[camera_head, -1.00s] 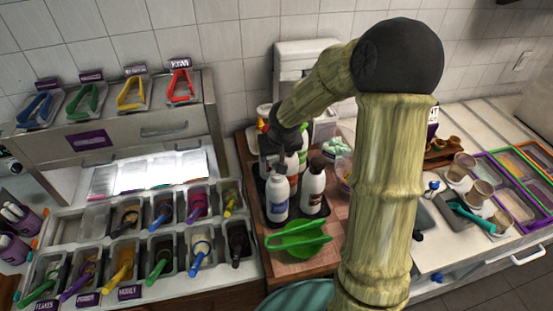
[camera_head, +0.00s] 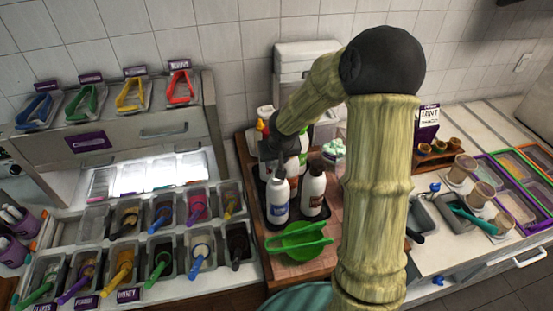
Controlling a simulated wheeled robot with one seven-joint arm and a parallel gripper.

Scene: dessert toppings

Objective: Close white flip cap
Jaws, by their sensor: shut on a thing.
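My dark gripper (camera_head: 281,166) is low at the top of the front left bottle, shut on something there. The fingertips are small and dark, so the exact grip is hard to see. More bottles behind, one with an orange tip (camera_head: 259,126), are partly hidden by my arm. I cannot make out a white flip cap.
A green scoop-like holder (camera_head: 298,243) lies in front of the bottles. Topping bins with coloured spoons (camera_head: 160,214) fill the left counter. Cups (camera_head: 463,168) and trays stand at the right. A white dispenser (camera_head: 306,52) stands behind.

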